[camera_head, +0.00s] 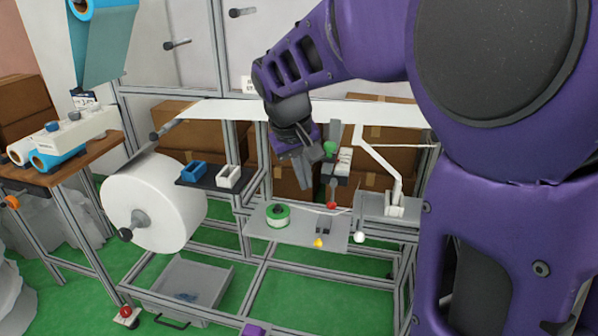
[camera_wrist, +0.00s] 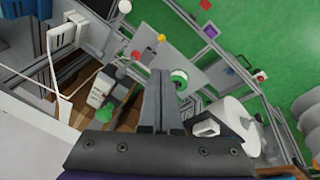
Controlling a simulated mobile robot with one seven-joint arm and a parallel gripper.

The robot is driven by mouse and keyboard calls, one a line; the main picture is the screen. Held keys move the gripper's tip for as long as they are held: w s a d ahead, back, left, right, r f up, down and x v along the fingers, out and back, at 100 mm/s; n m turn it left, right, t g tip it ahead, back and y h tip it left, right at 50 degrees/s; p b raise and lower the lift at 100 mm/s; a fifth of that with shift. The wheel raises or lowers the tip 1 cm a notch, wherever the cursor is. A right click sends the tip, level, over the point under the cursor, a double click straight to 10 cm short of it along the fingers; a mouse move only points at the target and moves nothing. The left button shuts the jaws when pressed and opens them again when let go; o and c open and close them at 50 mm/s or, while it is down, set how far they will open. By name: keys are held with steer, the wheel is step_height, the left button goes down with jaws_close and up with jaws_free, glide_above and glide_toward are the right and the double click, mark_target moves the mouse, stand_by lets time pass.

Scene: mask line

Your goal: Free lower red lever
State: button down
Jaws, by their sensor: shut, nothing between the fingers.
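A lever with a red knob (camera_head: 331,205) stands low at the middle of the machine, above the right part of a grey plate. The red knob also shows in the wrist view (camera_wrist: 136,55), to the left of the fingertips. My gripper (camera_head: 306,184) is shut and empty, pointing down, above and to the left of the red knob and apart from it. In the wrist view my gripper's fingers (camera_wrist: 161,76) are together. A green knob (camera_head: 330,148) is higher up, close to the right of my gripper. How the red lever is held cannot be made out.
A yellow knob (camera_head: 318,243) and a white knob (camera_head: 359,237) sit below the red one. A green-rimmed spool (camera_head: 278,215) is on the grey plate (camera_head: 262,234). A large white roll (camera_head: 155,203) hangs at the left. A white strip (camera_head: 221,109) runs behind my gripper.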

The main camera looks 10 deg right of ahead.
mark_target(331, 203)
steer(key=w+d+f+b, duration=0.2)
steer(key=w+d+f, duration=0.2)
steer(key=f, duration=0.5)
steer(key=shift+w+d+f, duration=0.2)
steer(key=shift+d+f, duration=0.2)
steer(key=shift+d, duration=0.2)
steer(key=shift+s+d+f+g+h+p, duration=0.1)
steer(key=shift+d+g+h+p, duration=0.2)
steer(key=shift+h, duration=0.6)
steer(key=h, duration=0.1)
steer(key=g+h, duration=0.1)
steer(key=d+n+h+p, duration=0.1)
steer(key=h, duration=0.1)
steer(key=shift+s+f+g, duration=0.1)
steer(key=shift+s+g, duration=0.15)
steer(key=shift+g, duration=0.05)
steer(key=shift+s+d+r+n+g+h+p, duration=0.15)
steer(key=shift+d+n+g+h+p, duration=0.2)
steer(key=shift+h, duration=0.9)
steer(key=shift+s+d+r+n+g+h+p, duration=0.2)
steer(key=shift+d+g+h+p, duration=0.15)
steer(key=shift+h, duration=0.95)
steer(key=shift+s+d+r+n+g+h+p, duration=0.15)
steer(key=shift+d+n+g+h+p, duration=0.25)
steer(key=shift+h, duration=0.85)
